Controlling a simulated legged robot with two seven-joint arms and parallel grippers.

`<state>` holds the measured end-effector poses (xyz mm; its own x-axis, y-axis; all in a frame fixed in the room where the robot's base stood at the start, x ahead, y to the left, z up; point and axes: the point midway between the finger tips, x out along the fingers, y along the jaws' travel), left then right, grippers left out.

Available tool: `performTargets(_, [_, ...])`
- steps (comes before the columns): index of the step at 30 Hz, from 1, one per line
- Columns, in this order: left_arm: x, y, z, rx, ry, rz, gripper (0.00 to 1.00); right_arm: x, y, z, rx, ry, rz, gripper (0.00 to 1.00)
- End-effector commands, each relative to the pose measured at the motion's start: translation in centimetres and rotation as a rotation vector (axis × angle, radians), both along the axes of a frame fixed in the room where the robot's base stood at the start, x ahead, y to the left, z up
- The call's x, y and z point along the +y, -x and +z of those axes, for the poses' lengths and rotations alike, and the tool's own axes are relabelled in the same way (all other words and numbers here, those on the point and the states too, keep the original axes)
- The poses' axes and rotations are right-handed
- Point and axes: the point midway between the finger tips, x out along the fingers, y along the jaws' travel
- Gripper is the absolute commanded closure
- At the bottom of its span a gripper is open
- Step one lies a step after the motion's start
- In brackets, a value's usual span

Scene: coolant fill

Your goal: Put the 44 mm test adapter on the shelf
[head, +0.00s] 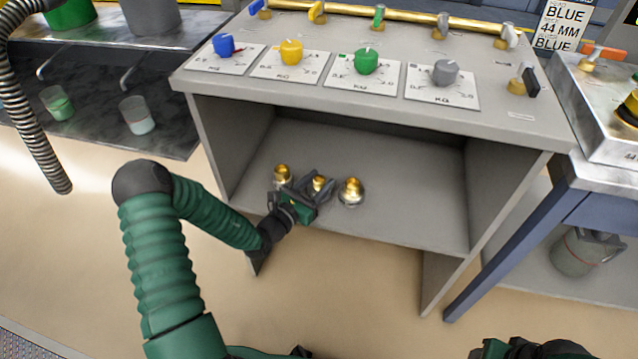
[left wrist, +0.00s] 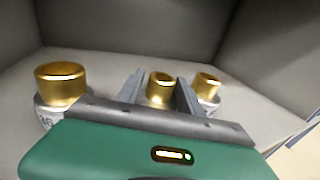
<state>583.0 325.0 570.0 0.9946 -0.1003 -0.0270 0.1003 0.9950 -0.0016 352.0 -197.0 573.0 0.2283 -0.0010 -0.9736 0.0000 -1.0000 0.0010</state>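Three brass-topped adapters stand upright in a row on the shelf (head: 400,214) inside the grey bench: a left one (head: 283,174), a middle one (head: 318,183) and a right one (head: 351,190). My left gripper (head: 316,187) is open, with its fingers on either side of the middle adapter. In the left wrist view, the middle adapter (left wrist: 160,86) shows between the fingers, with a gap visible on its left. The left adapter (left wrist: 60,88) bears a partly hidden marking like "36". I cannot tell which adapter is 44 mm. Part of my right arm's end shows at the bottom right; its fingertips are hidden.
The bench top (head: 300,88) carries blue, yellow, green and grey knobs. A sign (head: 562,25) reads "BLUE 44 MM BLUE". A blue-legged table (head: 520,250) stands at right, with a grey container (head: 585,252) below. A ribbed hose (head: 25,110) hangs at left.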

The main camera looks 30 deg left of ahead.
Motion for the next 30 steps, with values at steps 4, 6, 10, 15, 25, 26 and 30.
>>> performTargets(4, [0.0, 0.0, 0.0, -0.001, 0.000, 0.000, 0.47, 0.0, 0.0, 0.0, 0.000, 0.000, 0.000, 0.48])
performTargets(6, [0.0, 0.0, 0.1, -0.001, 0.000, 0.000, 0.47, 0.0, 0.0, 0.0, 0.000, 0.000, 0.000, 0.48])
performTargets(10, [0.0, 0.1, 0.1, -0.001, 0.000, 0.000, 0.47, 0.0, 0.0, 0.0, 0.000, 0.000, 0.000, 0.48])
performTargets(15, [0.2, 1.9, 0.4, 0.001, 0.000, 0.001, 0.47, 0.0, 0.0, 1.1, 0.000, 0.000, 0.000, 0.48])
performTargets(25, [1.1, 10.0, 0.6, 0.002, 0.001, 0.002, 0.47, 0.0, 0.0, 3.7, 0.000, 0.000, 0.000, 0.48])
performTargets(26, [1.1, 10.5, 0.5, 0.001, 0.001, 0.002, 0.47, 0.0, 0.0, 3.8, 0.000, 0.000, 0.000, 0.48])
performTargets(30, [0.6, 11.7, 0.6, -0.001, -0.005, -0.021, 0.47, 0.0, 0.0, 4.0, 0.000, 0.000, 0.000, 0.48])
